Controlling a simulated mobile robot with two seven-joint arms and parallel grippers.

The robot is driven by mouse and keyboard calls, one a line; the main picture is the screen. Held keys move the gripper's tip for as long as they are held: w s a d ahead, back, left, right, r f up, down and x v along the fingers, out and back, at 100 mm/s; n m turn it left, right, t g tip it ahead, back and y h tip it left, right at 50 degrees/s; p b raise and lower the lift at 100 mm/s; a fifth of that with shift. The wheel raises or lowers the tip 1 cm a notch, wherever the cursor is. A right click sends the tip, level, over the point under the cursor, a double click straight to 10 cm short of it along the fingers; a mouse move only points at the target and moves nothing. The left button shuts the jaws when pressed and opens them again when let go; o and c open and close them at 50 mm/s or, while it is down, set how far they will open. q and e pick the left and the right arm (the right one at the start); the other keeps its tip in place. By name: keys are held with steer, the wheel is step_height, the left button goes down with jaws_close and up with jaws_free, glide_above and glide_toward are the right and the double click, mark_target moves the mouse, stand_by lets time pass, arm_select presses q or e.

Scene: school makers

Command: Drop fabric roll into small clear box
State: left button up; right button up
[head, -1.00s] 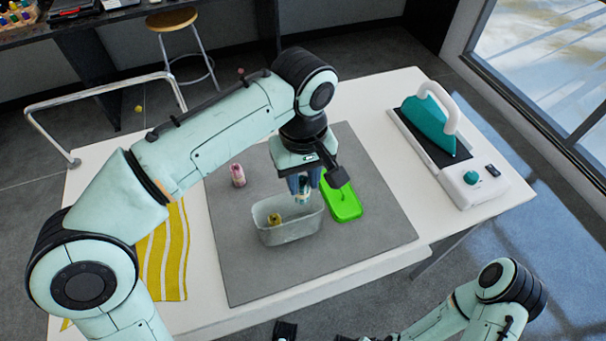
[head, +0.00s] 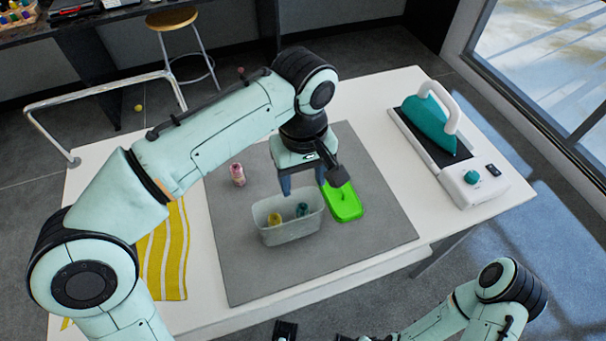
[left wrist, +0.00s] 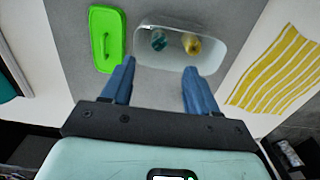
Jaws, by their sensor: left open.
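The small clear box (head: 290,232) stands on the grey mat. A yellow fabric roll (head: 274,218) and a teal fabric roll (head: 302,210) are inside it; both also show in the left wrist view, teal (left wrist: 159,40) and yellow (left wrist: 192,45). A pink fabric roll (head: 237,174) stands on the mat, behind and left of the box. My left gripper (head: 303,185) is open and empty, its blue fingers above the box's far side.
A bright green lid (head: 343,203) lies just right of the box. A teal iron (head: 432,125) rests on its base at the table's right. A yellow striped cloth (head: 165,255) lies at the left. The grey mat (head: 375,245) is clear at the front right.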

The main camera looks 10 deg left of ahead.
arm_select(q)
step_height(320, 180, up, 13)
steer(key=p, duration=0.5)
steer(key=shift+r, duration=0.15)
arm_select(e)
steer(key=r, duration=0.2)
steer(key=w+r, duration=0.1)
steer(key=r, duration=0.2)
steer(key=shift+w+r, duration=0.3)
steer(key=shift+w, duration=0.05)
